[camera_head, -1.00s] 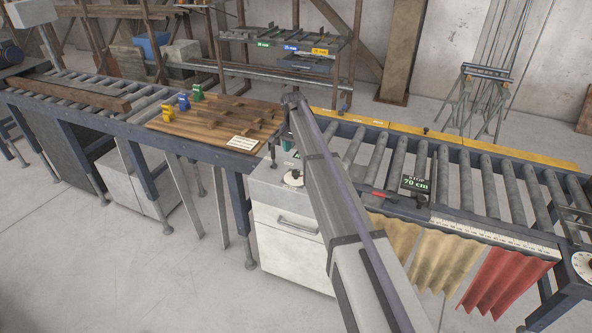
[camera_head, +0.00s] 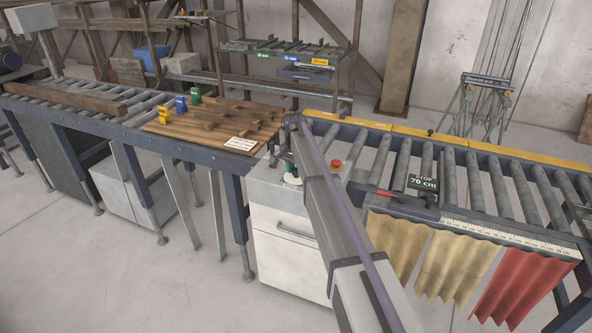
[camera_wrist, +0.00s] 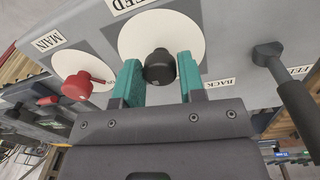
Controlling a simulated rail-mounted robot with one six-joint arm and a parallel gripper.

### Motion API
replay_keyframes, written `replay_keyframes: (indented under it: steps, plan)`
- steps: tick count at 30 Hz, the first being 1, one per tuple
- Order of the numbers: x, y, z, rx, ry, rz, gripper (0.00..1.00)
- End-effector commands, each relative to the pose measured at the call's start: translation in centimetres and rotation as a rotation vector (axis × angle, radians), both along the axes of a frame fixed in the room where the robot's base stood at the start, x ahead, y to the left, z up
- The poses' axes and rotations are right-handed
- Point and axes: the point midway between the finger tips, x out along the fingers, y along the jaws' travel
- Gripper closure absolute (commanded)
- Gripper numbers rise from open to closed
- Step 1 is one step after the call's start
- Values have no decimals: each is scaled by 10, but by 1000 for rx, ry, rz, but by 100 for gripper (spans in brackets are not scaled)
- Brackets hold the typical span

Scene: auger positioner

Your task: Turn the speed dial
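The speed dial is a white disc (camera_wrist: 187,32) with a round black knob (camera_wrist: 160,67), on a grey panel in the wrist view. Its label is partly cut off and reads "EED". My gripper (camera_wrist: 162,68) has teal fingers, one on each side of the black knob. They are apart, with the knob between them, closer to the right finger; I cannot tell whether either finger touches it. In the head view, the white disc (camera_head: 292,180) shows on top of the grey cabinet, partly hidden by my gripper and arm.
A red "MAIN" knob (camera_wrist: 77,86) on a white disc sits left of the dial. A black-handled lever (camera_wrist: 290,90) stands to the right, near the "BACK" label (camera_wrist: 218,83).

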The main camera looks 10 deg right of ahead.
Motion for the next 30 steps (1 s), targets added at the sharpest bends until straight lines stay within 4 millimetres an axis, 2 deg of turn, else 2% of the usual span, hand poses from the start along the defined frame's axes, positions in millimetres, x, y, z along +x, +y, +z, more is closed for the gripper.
replay_keyframes:
  steps: [1, 8, 20, 30]
  plan:
    - [0, 0, 0, 0, 0, 0, 68]
    - [0, 0, 0, 0, 0, 0, 90]
    - [0, 0, 0, 0, 0, 63, 90]
    - [-1, 0, 0, 0, 0, 304, 90]
